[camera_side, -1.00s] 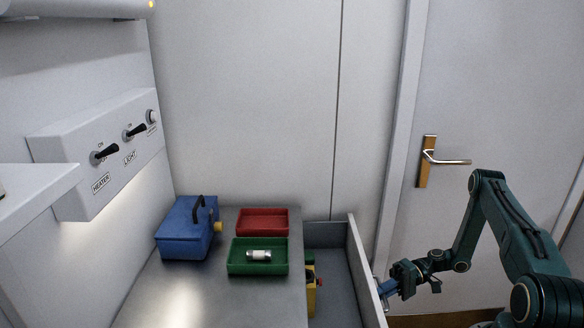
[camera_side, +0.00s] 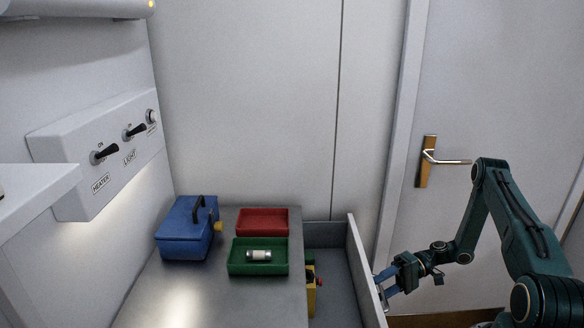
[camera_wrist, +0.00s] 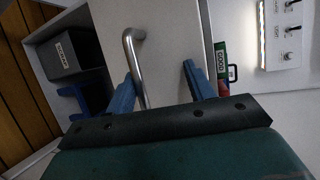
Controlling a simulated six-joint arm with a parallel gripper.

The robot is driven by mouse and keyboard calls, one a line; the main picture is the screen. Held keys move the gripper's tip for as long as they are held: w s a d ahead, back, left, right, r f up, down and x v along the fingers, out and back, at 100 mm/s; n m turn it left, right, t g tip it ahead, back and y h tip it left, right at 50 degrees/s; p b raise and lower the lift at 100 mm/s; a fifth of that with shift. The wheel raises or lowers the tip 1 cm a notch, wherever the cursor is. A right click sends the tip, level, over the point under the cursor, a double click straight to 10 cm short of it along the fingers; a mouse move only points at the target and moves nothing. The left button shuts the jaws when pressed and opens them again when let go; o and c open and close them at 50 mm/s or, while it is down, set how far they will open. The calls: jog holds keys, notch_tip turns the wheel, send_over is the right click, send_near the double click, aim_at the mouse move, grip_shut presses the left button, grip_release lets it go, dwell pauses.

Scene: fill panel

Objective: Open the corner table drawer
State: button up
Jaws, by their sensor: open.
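The corner table drawer (camera_side: 330,262) is pulled out from the right side of the table (camera_side: 190,300), and its inside shows from above. Its pale front panel (camera_side: 366,270) stands apart from the table. My gripper (camera_side: 382,287) is at the outer face of this panel in the side view. In the wrist view, my gripper (camera_wrist: 158,68) is open, with two blue fingers pointing at the panel. The metal bar handle (camera_wrist: 134,62) lies between the fingers, close beside the left one. The handle is hard to make out in the side view.
A yellow object with a red part (camera_side: 311,290) is in the drawer. A blue box (camera_side: 186,230), a red tray (camera_side: 262,222) and a green tray (camera_side: 258,269) holding a small cylinder (camera_side: 259,255) are on the table. A door (camera_side: 500,110) is behind my arm.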

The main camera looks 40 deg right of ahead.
jog(key=o, duration=1)
notch_tip(320, 180, up, 4)
jog(key=shift+a+f, duration=0.1)
jog(key=shift+o, duration=0.2)
notch_tip(320, 180, up, 7)
notch_tip(320, 180, up, 2)
jog(key=shift+r, duration=0.1)
jog(key=c, duration=1.1)
jog(key=shift+r, duration=2.3)
